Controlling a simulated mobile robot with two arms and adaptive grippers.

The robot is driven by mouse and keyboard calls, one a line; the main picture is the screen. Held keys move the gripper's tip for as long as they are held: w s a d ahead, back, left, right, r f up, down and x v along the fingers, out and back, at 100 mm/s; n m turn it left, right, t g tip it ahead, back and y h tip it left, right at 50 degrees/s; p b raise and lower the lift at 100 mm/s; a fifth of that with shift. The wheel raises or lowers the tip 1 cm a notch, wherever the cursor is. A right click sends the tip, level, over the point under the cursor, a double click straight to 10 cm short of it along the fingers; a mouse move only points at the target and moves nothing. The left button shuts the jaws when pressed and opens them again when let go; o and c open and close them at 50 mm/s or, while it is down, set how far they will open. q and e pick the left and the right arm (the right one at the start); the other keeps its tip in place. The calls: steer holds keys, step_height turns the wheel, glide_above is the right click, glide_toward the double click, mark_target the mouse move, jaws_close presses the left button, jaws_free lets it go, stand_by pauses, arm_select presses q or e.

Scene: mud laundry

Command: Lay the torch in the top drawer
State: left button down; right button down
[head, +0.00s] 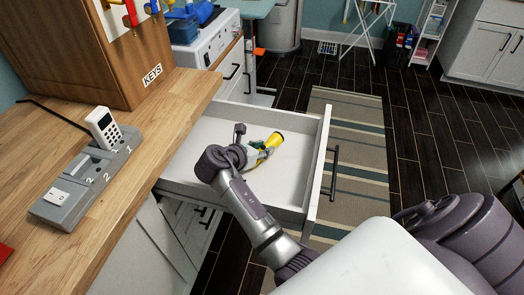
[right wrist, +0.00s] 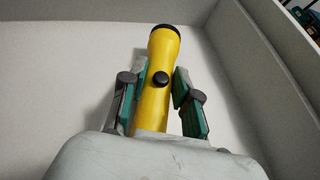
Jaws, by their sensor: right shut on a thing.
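The yellow torch (head: 274,140) with a dark end is inside the open top drawer (head: 200,172), low over its pale floor. My right gripper (head: 258,151) reaches down into the drawer and is shut on the torch. In the right wrist view the torch (right wrist: 162,52) lies lengthwise between the green-padded fingers of the right gripper (right wrist: 160,92), its wide dark end pointing away and a black button facing up. Whether the torch touches the drawer floor I cannot tell. My left gripper is out of view.
A wooden counter (head: 155,120) borders the drawer on the left, with a grey dock (head: 80,185) holding a white handset (head: 103,128). A wooden key cabinet (head: 85,45) stands behind. The drawer front (head: 318,165) has a dark handle. The drawer is otherwise clear.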

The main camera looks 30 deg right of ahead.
steer(key=shift+f, duration=0.4)
steer(key=c, duration=0.8)
jaws_free()
steer(key=shift+f, duration=0.1)
steer(key=shift+c, duration=0.2)
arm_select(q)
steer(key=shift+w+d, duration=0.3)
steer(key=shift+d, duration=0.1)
